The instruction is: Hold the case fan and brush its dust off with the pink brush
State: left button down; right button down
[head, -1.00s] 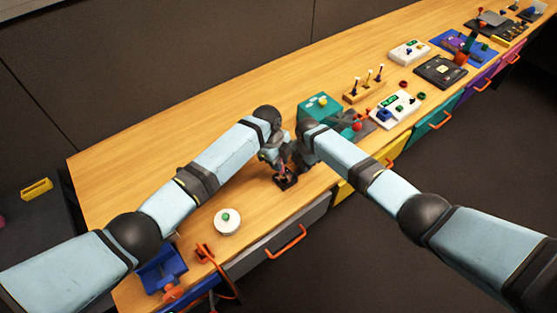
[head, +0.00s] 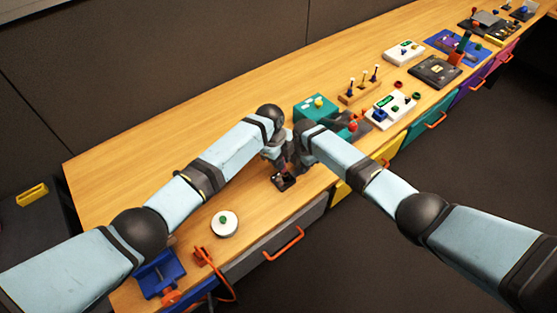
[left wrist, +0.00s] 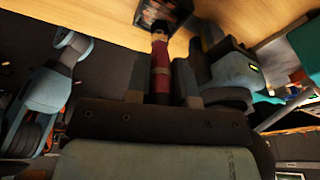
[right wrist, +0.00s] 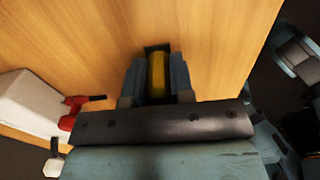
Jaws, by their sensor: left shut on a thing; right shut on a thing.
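The case fan (head: 284,181) is a small dark square just below my two grippers, low over or at the wooden table; the exact gap cannot be told. It shows as a dark frame in the left wrist view (left wrist: 165,12). My left gripper (left wrist: 160,75) is shut on the dark pink-red handle of the pink brush (left wrist: 159,66), whose far end points at the fan. Brush-to-fan contact is unclear. My right gripper (right wrist: 157,75) is shut on a yellow piece with a dark end, seemingly part of the fan. Dust cannot be made out.
A teal box (head: 318,106) stands just behind my right gripper. A white round button (head: 224,224) and a blue holder (head: 161,273) lie toward the near left. More panels (head: 390,108) line the table to the right. The table's back left is clear.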

pick_arm(q)
jog(key=shift+w+d+r, duration=0.1)
jog(key=shift+w+d, duration=0.05)
jog(key=shift+w+r, duration=0.2)
jog(key=shift+w, duration=0.5)
jog(key=shift+r, duration=0.1)
jog(key=shift+w, duration=0.35)
jog(key=shift+s+a, duration=0.1)
jog(key=shift+a, duration=0.15)
jog(key=shift+s+a+f, duration=0.3)
jog(key=shift+a, duration=0.3)
jog(key=shift+a+f, duration=0.1)
jog(key=shift+a, duration=0.2)
